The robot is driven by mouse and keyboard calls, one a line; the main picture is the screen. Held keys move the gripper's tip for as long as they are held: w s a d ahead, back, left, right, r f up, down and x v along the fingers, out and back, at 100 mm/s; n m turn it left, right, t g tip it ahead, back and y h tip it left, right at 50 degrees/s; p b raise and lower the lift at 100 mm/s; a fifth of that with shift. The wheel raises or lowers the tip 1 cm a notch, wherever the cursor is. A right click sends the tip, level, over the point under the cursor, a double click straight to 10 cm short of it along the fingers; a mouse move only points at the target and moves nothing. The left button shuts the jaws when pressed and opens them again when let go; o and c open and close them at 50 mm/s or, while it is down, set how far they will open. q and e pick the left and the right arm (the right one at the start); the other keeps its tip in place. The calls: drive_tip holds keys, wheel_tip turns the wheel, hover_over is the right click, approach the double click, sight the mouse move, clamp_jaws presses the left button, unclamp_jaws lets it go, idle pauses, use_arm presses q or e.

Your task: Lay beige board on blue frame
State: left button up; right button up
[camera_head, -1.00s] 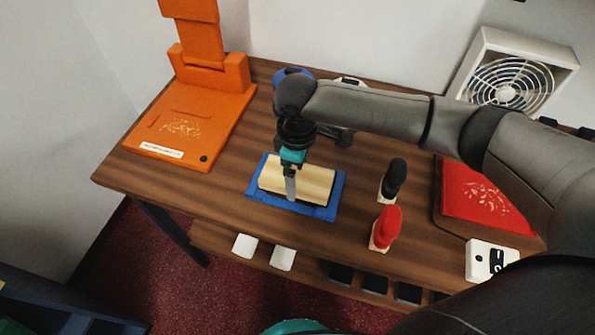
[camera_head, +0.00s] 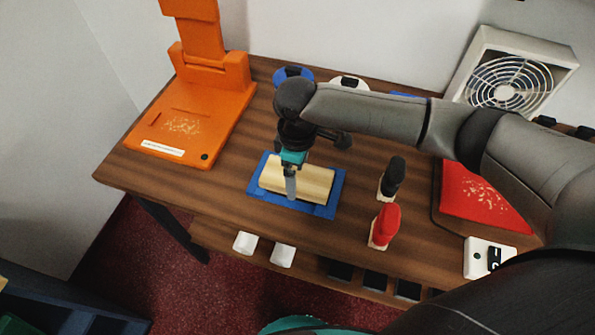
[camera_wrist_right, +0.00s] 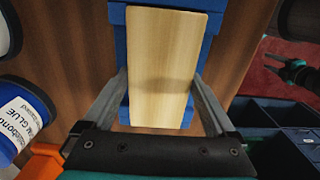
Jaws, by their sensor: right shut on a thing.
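The beige board (camera_head: 312,182) is a pale wood-grain rectangle that lies over the blue frame (camera_head: 325,210) on the brown table. Blue shows around its edges in the head view. In the right wrist view the board (camera_wrist_right: 165,70) also covers the middle of the blue frame (camera_wrist_right: 118,32). My right gripper (camera_head: 290,190) points down at the board, and its fingers (camera_wrist_right: 162,100) stand on both long sides, shut on the board. I cannot tell whether the board rests fully on the frame. My left gripper does not show clearly in the head view; a gripper shows at the right wrist view's edge (camera_wrist_right: 298,72).
An orange stand (camera_head: 190,120) is at the left. A black-topped stamp (camera_head: 392,178) and a red-topped one (camera_head: 384,226) stand right of the frame. A red pad (camera_head: 480,195), a white box (camera_head: 486,256) and a fan (camera_head: 510,80) are further right. Glue bottles (camera_wrist_right: 22,118) show in the wrist view.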

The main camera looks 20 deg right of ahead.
drive_tip(key=shift+f, duration=0.2)
drive_tip(key=o, duration=1.2)
wheel_tip(320, 180, up, 15)
drive_tip(key=p, duration=0.3)
drive_tip(key=shift+r, duration=0.15)
drive_tip(key=shift+s, duration=0.1)
